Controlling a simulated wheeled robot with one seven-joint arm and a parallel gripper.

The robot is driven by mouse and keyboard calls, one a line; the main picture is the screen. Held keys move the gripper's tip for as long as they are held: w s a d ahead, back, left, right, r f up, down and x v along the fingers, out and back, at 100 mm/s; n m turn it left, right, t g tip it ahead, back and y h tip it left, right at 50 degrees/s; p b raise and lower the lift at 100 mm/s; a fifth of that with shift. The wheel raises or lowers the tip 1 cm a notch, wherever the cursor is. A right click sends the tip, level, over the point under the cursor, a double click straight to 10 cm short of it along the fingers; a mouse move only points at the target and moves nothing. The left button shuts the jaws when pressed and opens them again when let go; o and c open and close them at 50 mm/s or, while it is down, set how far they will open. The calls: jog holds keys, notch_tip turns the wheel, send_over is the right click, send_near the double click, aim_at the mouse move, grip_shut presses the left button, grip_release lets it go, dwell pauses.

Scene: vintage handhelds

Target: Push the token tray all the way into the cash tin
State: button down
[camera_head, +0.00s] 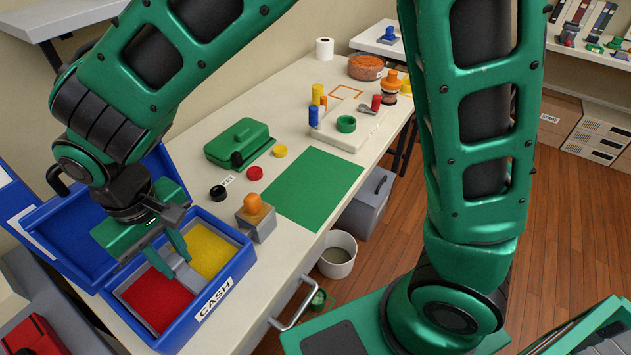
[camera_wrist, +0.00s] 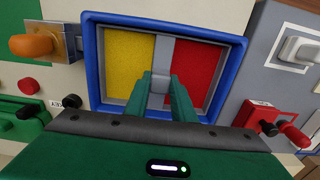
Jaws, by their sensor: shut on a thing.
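The open blue cash tin (camera_head: 176,335) stands at the near left of the bench, with a CASH label on its front and its lid tilted back. The token tray (camera_head: 192,279) is grey with one red and one yellow compartment. It lies within the tin's walls; how deep it sits is hard to tell. My gripper (camera_head: 171,262) points down over the tray and is shut on the grey grip at its middle divider. In the wrist view, my gripper's green fingers (camera_wrist: 160,88) flank this grip, and the tin's blue rim (camera_wrist: 168,17) surrounds the tray.
An orange-knobbed stamp (camera_head: 256,217) stands right of the tin. Behind it are a black round piece (camera_head: 218,192), red and yellow round pieces, and a green case (camera_head: 240,142). A green mat (camera_head: 312,188) lies bare. A red device (camera_head: 35,337) lies at the left.

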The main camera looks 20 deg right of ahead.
aim_at(174, 259)
jog(key=shift+f, duration=0.25)
jog(key=c, duration=1.4)
grip_release()
jog(key=shift+c, duration=1.4)
jog(key=shift+r, duration=0.1)
jog(key=shift+r, duration=3.65)
jog(key=shift+d, duration=0.1)
